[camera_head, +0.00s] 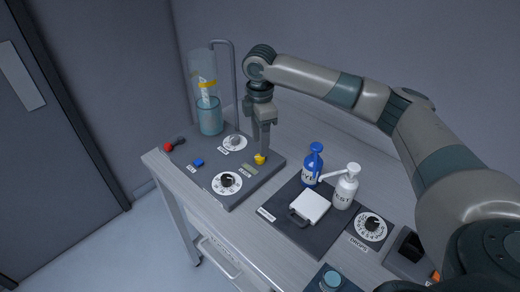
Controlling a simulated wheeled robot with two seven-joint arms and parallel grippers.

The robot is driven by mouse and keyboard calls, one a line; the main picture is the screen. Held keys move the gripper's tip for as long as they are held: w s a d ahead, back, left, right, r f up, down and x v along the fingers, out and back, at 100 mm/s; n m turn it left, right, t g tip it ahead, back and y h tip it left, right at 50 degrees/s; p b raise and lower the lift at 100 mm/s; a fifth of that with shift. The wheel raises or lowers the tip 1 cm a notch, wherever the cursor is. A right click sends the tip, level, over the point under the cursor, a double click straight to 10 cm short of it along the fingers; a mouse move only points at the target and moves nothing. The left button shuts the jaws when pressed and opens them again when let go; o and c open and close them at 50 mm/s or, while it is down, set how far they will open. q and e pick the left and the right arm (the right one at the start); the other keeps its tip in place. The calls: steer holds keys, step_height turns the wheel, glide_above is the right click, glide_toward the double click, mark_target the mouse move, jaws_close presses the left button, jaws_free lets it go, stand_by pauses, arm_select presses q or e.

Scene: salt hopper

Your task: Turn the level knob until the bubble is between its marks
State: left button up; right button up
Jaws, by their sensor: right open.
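A small yellow knob (260,159) stands near the right edge of the dark panel (212,168); I take it for the level knob. Just in front of it lies a small greenish strip (249,170), which looks like the level vial; the bubble and its marks are too small to make out. My right gripper (262,150) points down over the yellow knob, with its fingertips at the knob's height. It is open, and I cannot tell whether the fingers touch the knob. It partly hides the knob. My left gripper is not in view.
The panel also carries two dials (227,183), a blue button (197,163) and a red-ended lever (168,147). To the right stand a blue pump bottle (312,168), a white pump bottle (346,187) and another dial (371,227).

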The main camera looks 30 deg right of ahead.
mark_target(260, 159)
steer(key=shift+f+p, duration=0.45)
steer(key=shift+f, duration=2.15)
steer(key=c, duration=1)
steer(key=shift+r+p, duration=0.15)
steer(key=shift+p, duration=0.45)
steer(key=shift+c, duration=0.2)
steer(key=m+p, duration=0.1)
steer(key=p, duration=0.1)
steer(key=shift+r+m+p, duration=0.1)
steer(key=shift+m+p, duration=0.3)
steer(key=shift+f+m, duration=0.25)
steer(key=shift+m, duration=0.15)
